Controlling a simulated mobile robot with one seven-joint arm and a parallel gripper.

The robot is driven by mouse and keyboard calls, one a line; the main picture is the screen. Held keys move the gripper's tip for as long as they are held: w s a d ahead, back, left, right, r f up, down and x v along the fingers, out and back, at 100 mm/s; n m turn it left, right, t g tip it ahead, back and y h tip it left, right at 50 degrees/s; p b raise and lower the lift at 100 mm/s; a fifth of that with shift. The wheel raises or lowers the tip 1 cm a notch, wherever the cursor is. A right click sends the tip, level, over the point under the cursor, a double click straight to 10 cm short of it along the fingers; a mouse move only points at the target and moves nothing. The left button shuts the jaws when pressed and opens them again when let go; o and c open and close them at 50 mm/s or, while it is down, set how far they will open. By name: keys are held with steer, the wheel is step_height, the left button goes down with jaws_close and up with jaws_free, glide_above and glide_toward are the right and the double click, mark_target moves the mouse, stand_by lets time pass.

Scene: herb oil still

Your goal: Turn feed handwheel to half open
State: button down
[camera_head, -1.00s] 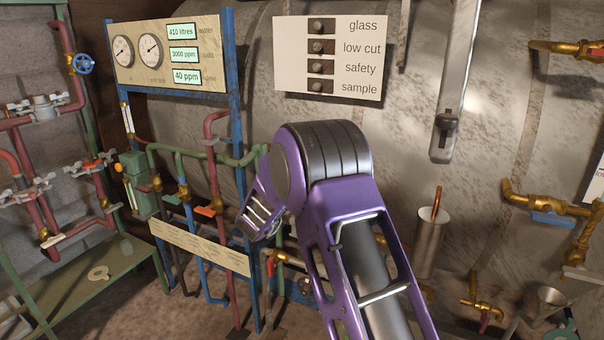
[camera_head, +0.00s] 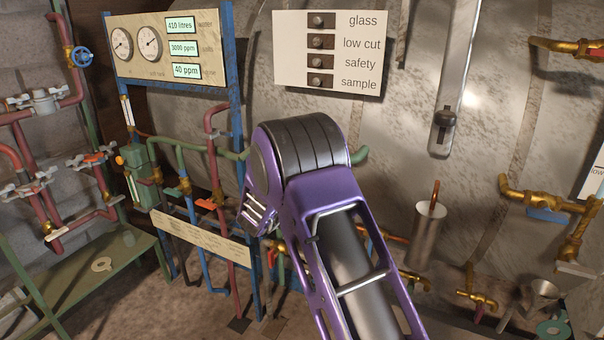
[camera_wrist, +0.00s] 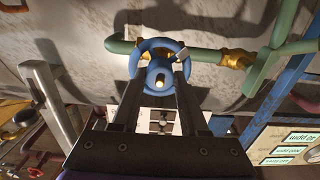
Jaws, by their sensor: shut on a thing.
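A blue handwheel (camera_wrist: 160,43) with a pale hub centre sits on a green pipe (camera_wrist: 205,54) in the wrist view. My gripper (camera_wrist: 161,56) is shut on this wheel, with one fingertip at each side of its rim. The fingers hide parts of the rim. No label on the wheel can be read, and how far it is turned cannot be told. In the head view my purple arm hides the gripper and this wheel; the green pipe (camera_head: 225,154) runs behind the arm.
A second blue handwheel (camera_head: 80,57) is on a red pipe at the far left. A gauge panel (camera_head: 170,50) on blue posts stands left of my arm. A label board (camera_head: 300,50) and large metal tank (camera_head: 410,110) are behind. Brass-fitted pipes (camera_head: 540,200) stick out at right.

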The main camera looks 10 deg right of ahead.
steer(key=shift+c, duration=2.1)
jaws_free()
steer(key=shift+s+a, duration=0.1)
steer(key=v, duration=1.7)
steer(key=shift+b, duration=0.35)
steer(key=shift+r, duration=0.1)
